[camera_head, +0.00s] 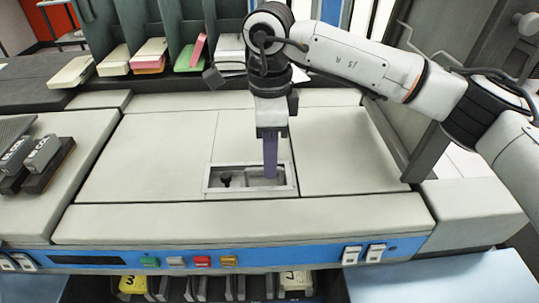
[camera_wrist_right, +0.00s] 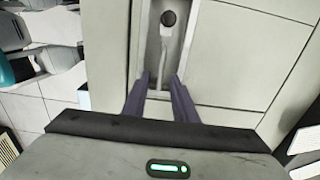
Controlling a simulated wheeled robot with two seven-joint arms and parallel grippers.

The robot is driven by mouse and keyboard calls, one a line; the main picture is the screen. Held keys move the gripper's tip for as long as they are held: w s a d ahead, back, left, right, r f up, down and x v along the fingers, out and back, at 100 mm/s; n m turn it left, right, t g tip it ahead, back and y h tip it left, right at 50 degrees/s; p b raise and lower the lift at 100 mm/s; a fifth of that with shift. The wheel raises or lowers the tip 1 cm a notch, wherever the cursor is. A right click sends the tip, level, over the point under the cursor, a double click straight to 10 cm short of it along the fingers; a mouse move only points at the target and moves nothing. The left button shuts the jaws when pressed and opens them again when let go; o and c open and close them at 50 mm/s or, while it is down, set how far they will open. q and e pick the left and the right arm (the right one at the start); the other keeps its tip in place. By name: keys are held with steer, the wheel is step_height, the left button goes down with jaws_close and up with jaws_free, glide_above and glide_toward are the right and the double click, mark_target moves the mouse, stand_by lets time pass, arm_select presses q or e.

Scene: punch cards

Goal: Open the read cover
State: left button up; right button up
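The card machine's flat cream top (camera_head: 140,155) spans the middle of the head view, split by seams into panels. I cannot tell which panel is the read cover. A rectangular metal-framed recess (camera_head: 207,181) sits in the top, with a dark knob (camera_head: 226,179) inside. My right gripper (camera_head: 270,172) points down, its purple fingers at the right part of the recess. In the right wrist view the fingers (camera_wrist_right: 160,85) stand apart on either side of the recess's near end, and the knob (camera_wrist_right: 168,18) lies beyond them. Contact is unclear. My left gripper is not in view.
Card stackers with coloured cards (camera_head: 150,58) stand behind the top. Dark card weights (camera_head: 38,155) lie at the left. A blue control strip (camera_head: 215,262) with coloured buttons runs along the front. A grey upright bracket (camera_head: 425,150) stands at the right.

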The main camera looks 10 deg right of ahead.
steer(key=shift+f, duration=0.2)
steer(key=shift+c, duration=0.4)
jaws_close()
steer(key=shift+a+r, duration=0.1)
steer(key=shift+r, duration=0.05)
stand_by(0.8)
